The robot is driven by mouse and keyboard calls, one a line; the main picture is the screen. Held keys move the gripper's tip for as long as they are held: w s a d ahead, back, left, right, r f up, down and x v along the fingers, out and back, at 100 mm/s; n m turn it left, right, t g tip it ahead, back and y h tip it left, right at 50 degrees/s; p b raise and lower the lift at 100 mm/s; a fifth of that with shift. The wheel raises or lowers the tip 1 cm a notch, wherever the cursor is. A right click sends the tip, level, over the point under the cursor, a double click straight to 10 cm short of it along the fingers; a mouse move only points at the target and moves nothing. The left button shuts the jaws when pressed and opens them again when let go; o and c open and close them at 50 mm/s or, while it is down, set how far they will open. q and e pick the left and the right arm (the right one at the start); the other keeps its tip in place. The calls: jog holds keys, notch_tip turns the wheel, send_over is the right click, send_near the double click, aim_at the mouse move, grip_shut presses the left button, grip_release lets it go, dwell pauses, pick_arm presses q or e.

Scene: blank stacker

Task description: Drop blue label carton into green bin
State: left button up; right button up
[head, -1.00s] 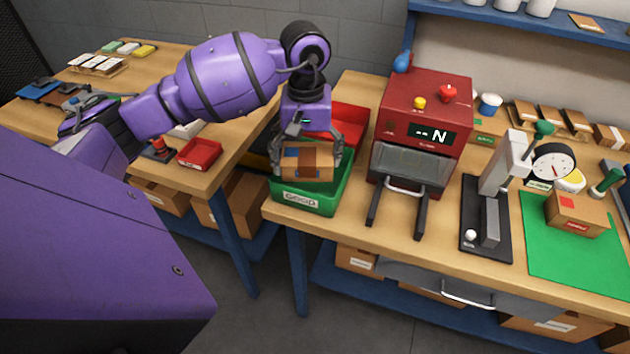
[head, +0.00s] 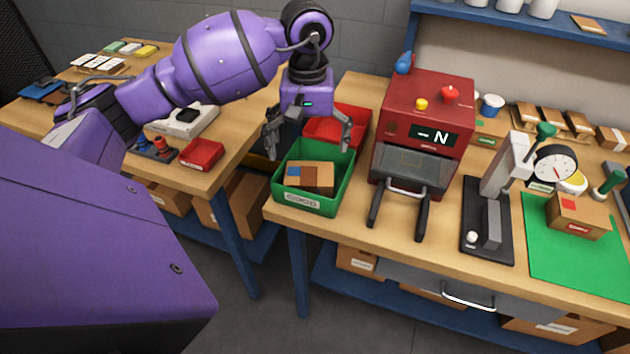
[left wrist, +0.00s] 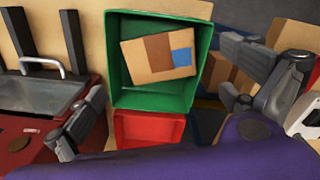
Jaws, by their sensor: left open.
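The carton with the blue label (head: 311,178) lies inside the green bin (head: 318,207) on the bench. In the left wrist view the carton (left wrist: 144,62) rests a little askew within the walls of the green bin (left wrist: 119,78), its blue label and brown band facing up. My left gripper (head: 308,142) is open and empty above the bin, its fingers spread wide and apart from the carton. In the left wrist view its fingers (left wrist: 165,118) show at either side of the bin. My right gripper is not in view.
A red bin (head: 346,119) stands directly behind the green one. A red machine (head: 428,110) with a front handle is close on the right. Farther right, another carton with a red label (head: 576,214) sits on a green mat (head: 556,257). A gap separates the two benches.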

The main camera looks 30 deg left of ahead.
pick_arm(q)
notch_tip(320, 180, up, 9)
jog(key=shift+f, duration=0.2)
jog(key=shift+f, duration=0.1)
dwell(0.4)
